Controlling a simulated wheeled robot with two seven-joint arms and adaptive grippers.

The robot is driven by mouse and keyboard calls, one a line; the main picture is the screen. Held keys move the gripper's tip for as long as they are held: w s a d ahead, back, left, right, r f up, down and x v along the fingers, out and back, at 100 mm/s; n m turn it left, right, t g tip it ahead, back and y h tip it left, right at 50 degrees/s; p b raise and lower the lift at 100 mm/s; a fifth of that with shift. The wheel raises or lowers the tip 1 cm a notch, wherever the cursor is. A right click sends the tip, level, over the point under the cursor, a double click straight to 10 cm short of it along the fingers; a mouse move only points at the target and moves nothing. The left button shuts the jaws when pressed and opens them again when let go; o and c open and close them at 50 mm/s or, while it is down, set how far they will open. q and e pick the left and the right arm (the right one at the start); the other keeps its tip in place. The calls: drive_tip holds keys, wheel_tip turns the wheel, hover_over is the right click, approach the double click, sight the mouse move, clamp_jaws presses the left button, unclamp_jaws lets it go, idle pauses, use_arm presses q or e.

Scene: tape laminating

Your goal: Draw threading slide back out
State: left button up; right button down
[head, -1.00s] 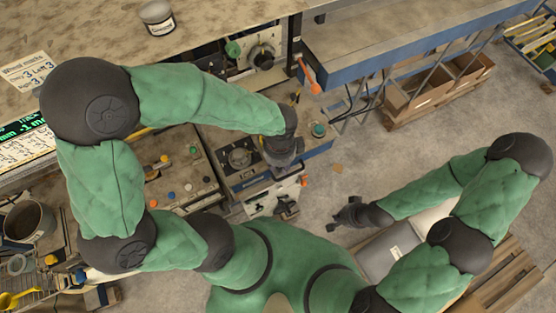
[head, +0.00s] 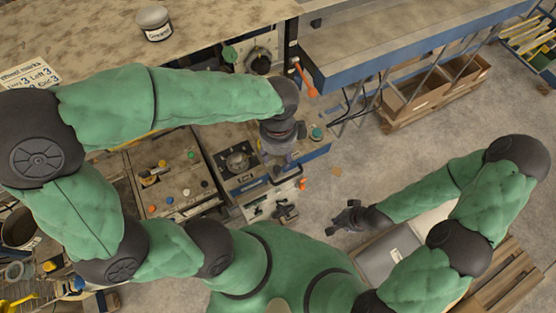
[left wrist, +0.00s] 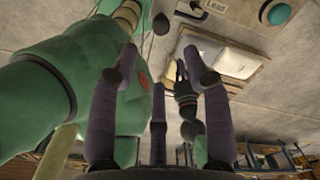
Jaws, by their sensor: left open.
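My left gripper (head: 282,160) is above the right edge of a blue-sided station (head: 231,184) in the head view, pointing down. In the left wrist view its dark fingers (left wrist: 160,85) are spread apart with nothing between them. A pale plate with dark fittings (head: 262,207) juts from the station's near side, just below the gripper. I cannot tell for certain which part is the threading slide, and the arm hides part of the station. My right gripper (head: 348,217) hangs over the floor at right, apart from the station; its jaw opening is unclear.
A tray with coloured knobs (head: 168,178) lies left of the station. A reel (head: 259,60) and an orange-handled lever (head: 304,77) are behind it. A long blue-edged bench (head: 385,60) runs right. Bare floor (head: 335,150) lies right of the station.

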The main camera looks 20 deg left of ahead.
use_arm(q)
drive_tip(key=shift+r, duration=1.3)
